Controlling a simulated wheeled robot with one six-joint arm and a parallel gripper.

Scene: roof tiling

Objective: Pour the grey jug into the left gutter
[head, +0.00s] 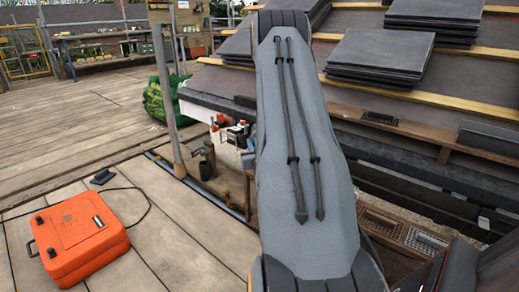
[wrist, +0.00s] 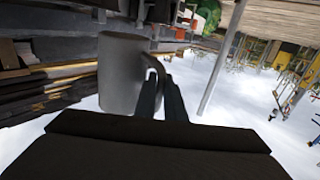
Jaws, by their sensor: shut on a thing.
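The grey jug (wrist: 120,78) shows in the wrist view, just left of my gripper (wrist: 160,78). The two dark fingers are shut on its handle, at the jug's right side. The wrist view is turned over, with sky low in the picture, so I cannot tell the jug's exact tilt or what is in it. In the head view my arm covers the middle, and neither jug nor gripper can be made out. Dark gutter-like channels (head: 425,205) run below the roof edge at the right. I cannot tell which is the left gutter.
Slate stacks (head: 380,58) lie on the battened roof (head: 470,75). An orange case (head: 80,238) with a black cable sits on the planks at lower left. A metal pole (head: 162,85) stands left of my arm, near a green bag (head: 155,98).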

